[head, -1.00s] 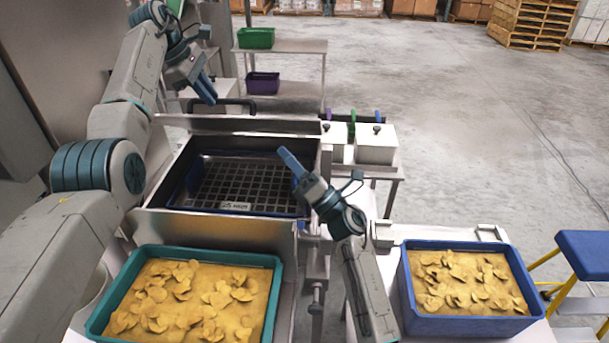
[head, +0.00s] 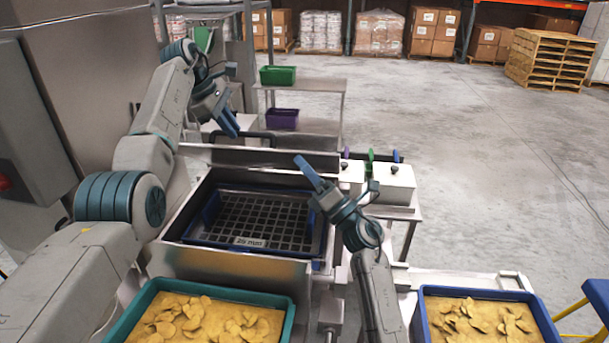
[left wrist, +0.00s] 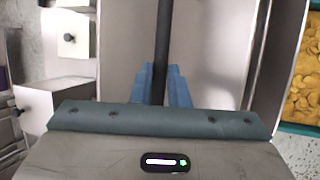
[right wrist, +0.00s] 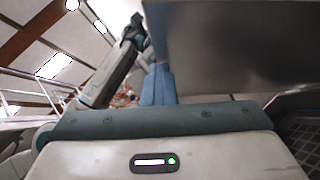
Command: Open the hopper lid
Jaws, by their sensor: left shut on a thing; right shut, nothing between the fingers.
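The steel hopper (head: 230,271) is open, with a dark grid (head: 265,218) visible inside. Its lid (head: 260,157) is raised at the back edge, with a black bar handle (head: 262,134) along its top. My left gripper (head: 232,132) is shut on this handle; the left wrist view shows the dark bar (left wrist: 161,35) between the blue fingers (left wrist: 161,85). My right gripper (head: 304,165) is shut and empty, over the hopper's right side. In the right wrist view, a steel panel (right wrist: 245,50) fills the upper right beside its fingers (right wrist: 158,85); whether they touch cannot be told.
A teal tub (head: 289,312) of chips stands in front of the hopper, and a blue tub (head: 424,325) of chips at front right. White lidded bins (head: 393,186) stand right of the hopper. A blue step stool (head: 597,290) is at far right. Open floor (head: 470,150) lies behind.

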